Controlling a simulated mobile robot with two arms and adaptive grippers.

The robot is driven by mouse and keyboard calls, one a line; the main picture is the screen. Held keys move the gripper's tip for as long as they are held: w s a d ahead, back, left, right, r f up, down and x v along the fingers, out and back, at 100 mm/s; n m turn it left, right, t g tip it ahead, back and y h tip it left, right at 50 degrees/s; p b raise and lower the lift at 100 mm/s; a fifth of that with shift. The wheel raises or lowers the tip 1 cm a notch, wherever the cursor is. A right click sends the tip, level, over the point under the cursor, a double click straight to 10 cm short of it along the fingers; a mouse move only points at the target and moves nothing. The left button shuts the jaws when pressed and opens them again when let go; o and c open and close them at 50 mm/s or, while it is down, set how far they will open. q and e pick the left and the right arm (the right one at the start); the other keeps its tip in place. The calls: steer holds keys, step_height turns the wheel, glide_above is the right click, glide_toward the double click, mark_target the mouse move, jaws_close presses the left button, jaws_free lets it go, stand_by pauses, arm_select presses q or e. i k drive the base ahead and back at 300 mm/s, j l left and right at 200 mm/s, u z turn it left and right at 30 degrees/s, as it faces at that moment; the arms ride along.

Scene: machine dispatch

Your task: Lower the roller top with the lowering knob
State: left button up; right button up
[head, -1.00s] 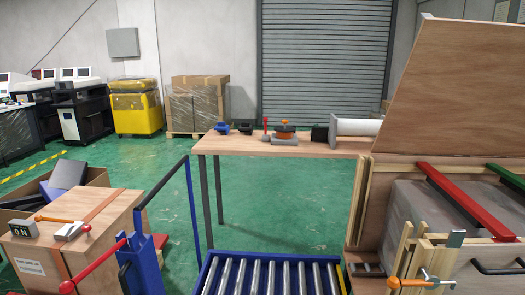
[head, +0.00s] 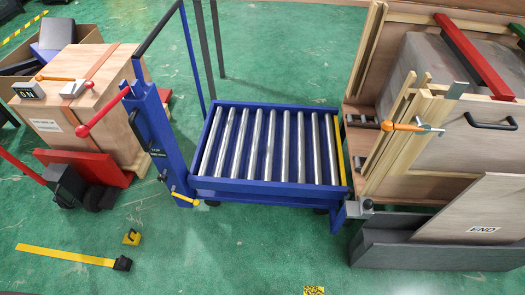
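The roller top (head: 268,145) is a blue frame with several steel rollers and a yellow strip along its right edge. It sits level on a blue cart in the middle of the head view, close beside the open crate. The cart's blue column (head: 157,140) rises at its left end. A red-knobbed lever (head: 103,112) sticks out of the column, and a small yellow-handled lever (head: 183,197) sits low at its foot. I cannot tell which of these is the lowering knob. Neither of my grippers is in view.
A strapped wooden box (head: 75,115) stands left on a red pallet truck (head: 85,165). The open wooden crate (head: 430,150) holds a grey machine.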

mark_target(162, 178)
steer(key=u, duration=1.05)
